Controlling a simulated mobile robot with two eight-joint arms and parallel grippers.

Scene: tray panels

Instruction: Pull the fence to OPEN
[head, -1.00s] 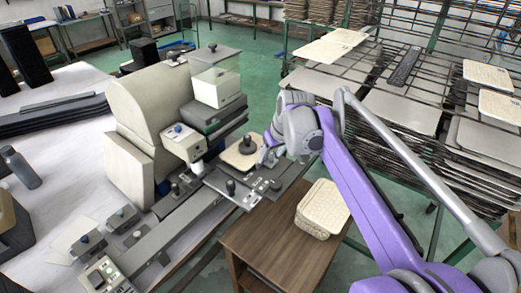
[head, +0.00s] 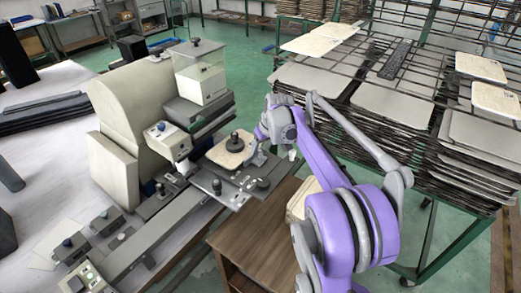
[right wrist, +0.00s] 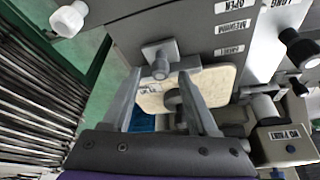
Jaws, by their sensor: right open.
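The fence appears to be a grey block with a round grey knob (right wrist: 160,66), seen in the right wrist view beside a cream panel (right wrist: 218,82). Printed labels, including OPEN (right wrist: 236,7) and MEDIUM (right wrist: 234,25), lie on the grey surface to its right. My right gripper (right wrist: 159,75) is open, its two fingers pointing at the block with the knob between their tips. I cannot tell whether they touch it. In the head view my right gripper (head: 256,157) is small and partly hidden by its wrist, beside the cream panel (head: 229,151) on the machine. My left gripper is out of view.
A black knob (right wrist: 173,99) stands over the panel near my right finger. A plate with dark knobs (head: 237,187) lies just in front of the gripper. A wooden table (head: 250,240) and a partly hidden panel stack (head: 300,203) are below my arm. Racks (head: 400,100) stand right.

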